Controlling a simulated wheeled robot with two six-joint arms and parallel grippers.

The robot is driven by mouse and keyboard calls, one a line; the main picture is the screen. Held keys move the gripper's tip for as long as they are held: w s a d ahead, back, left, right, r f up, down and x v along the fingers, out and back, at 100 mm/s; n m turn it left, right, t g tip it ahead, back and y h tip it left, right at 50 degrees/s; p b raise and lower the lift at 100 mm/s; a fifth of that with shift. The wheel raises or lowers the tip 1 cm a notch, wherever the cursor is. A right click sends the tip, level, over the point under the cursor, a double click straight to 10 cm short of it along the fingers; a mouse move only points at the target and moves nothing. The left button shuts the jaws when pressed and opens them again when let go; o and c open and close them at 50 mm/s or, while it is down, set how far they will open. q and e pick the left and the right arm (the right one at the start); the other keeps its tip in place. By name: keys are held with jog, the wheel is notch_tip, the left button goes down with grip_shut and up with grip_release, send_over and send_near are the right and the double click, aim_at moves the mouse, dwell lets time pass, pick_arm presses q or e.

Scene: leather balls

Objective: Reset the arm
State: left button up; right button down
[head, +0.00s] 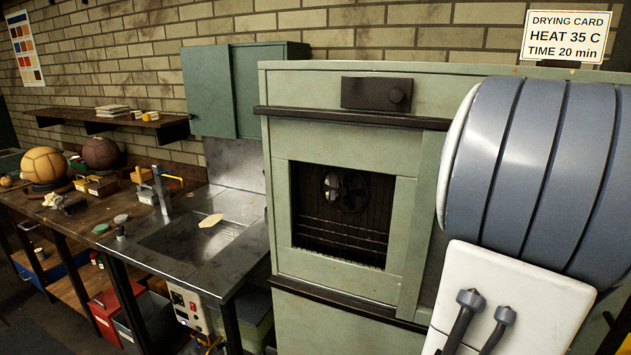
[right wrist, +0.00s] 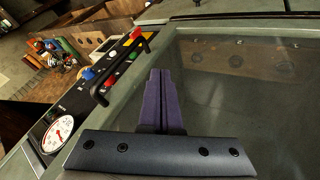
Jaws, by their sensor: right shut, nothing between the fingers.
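My right arm (head: 535,190) fills the right side of the head view, its grey-blue and white links raised in front of the green oven cabinet (head: 335,275). My right gripper (right wrist: 157,85) shows in the right wrist view with its purple fingers pressed together and nothing between them. It is over or in front of a green-framed glass panel (right wrist: 250,100); I cannot tell the exact gap. My left gripper is in neither view. The right gripper is hidden from the head view.
The oven opening (head: 342,215) shows a fan and racks. Left of it are a metal sink (head: 190,240) and a workbench with balls (head: 43,165). A drying card (head: 566,36) stands on top. A control panel (right wrist: 95,95) and gauge (right wrist: 57,133) lie left of the right gripper.

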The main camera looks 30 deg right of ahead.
jog(key=w+a+f+n+t, duration=0.25)
jog(key=w+a, duration=0.35)
jog(key=w, duration=0.5)
jog(key=w+a+f+n+t+y, duration=0.15)
jog(key=w+a+n, duration=0.35)
jog(key=a, duration=0.5)
jog(key=w+a+f+n+t+y, duration=0.1)
jog(key=w+a+f+n+y, duration=0.15)
jog(key=w+a, duration=0.6)
jog(key=s+a+f+n+y, duration=0.25)
jog(key=a+n, duration=0.25)
jog(key=a, duration=1.2)
jog(key=s+a+f+n+g, duration=0.1)
jog(key=s+a+f+n, duration=0.1)
jog(key=s+a, duration=0.4)
jog(key=s+a+f+n+y, duration=0.1)
jog(key=s+a+f+n, duration=0.1)
jog(key=s+a+n, duration=0.2)
jog(key=s+a, duration=0.2)
jog(key=a, duration=0.1)
jog(key=shift+a+n+g, duration=0.3)
jog(key=shift+a+g, duration=0.1)
jog(key=shift+f, duration=0.1)
